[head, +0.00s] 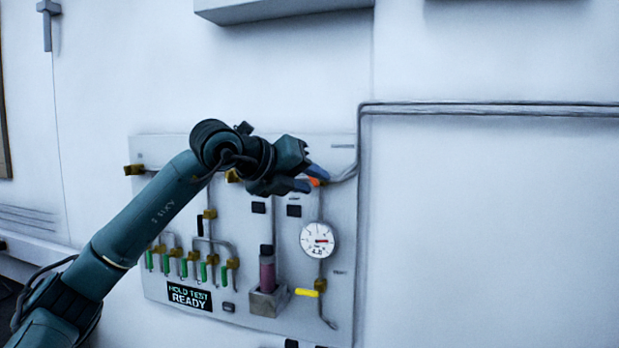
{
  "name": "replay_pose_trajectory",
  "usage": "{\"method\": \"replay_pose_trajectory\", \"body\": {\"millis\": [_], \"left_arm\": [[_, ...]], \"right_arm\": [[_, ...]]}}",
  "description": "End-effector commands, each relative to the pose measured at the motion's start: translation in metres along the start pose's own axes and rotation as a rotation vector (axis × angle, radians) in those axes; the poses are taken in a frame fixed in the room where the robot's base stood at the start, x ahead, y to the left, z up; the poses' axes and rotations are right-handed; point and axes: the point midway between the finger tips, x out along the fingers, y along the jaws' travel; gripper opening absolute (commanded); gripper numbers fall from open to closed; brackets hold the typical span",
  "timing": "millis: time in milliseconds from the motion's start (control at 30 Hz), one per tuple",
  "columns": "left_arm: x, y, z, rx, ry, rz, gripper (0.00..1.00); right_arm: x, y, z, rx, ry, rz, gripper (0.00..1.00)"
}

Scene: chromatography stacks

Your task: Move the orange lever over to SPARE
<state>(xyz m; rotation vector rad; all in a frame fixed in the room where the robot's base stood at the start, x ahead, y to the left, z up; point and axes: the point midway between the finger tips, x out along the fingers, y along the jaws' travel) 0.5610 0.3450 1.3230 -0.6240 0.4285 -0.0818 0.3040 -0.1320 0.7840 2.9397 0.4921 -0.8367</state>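The orange lever (314,182) is on the upper right of the grey wall panel (345,260). Only a small part of it shows, at the fingertips of my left gripper (313,179). That gripper's blue-tipped fingers are apart, one on the upper right and one on the lower left of the visible orange part. I cannot tell whether either finger touches it. The gripper hides the rest of the lever and its valve body. My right gripper is not in view.
A round gauge (317,240) and a yellow handle (307,293) are below the lever. A purple column (267,274), several green-handled valves (203,271) and a READY display (189,296) are lower left. Pipes (480,108) run right along the wall.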

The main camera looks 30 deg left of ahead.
Motion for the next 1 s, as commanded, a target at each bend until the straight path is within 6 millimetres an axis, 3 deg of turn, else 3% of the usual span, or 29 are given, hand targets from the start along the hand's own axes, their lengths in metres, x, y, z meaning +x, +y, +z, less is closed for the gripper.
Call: {"method": "replay_pose_trajectory", "body": {"millis": [33,100,267,467,800,1000], "left_arm": [[-0.017,0.008,0.021,-0.005,-0.065,0.05,0.33],[-0.033,0.017,0.04,-0.016,-0.122,0.102,0.33],[-0.044,0.024,0.056,-0.03,-0.17,0.147,0.33],[-0.016,0.027,0.061,-0.03,-0.166,0.146,0.33],[0.052,0.036,0.073,-0.029,-0.165,0.144,0.33],[0.075,0.04,0.075,-0.028,-0.166,0.143,0.33]], "right_arm": [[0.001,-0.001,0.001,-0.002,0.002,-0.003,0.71],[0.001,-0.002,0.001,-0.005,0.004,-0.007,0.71],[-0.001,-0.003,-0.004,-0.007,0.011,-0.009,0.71],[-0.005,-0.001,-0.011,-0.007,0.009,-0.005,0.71],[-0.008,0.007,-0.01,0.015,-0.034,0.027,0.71],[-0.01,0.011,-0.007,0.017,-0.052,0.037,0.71]]}}
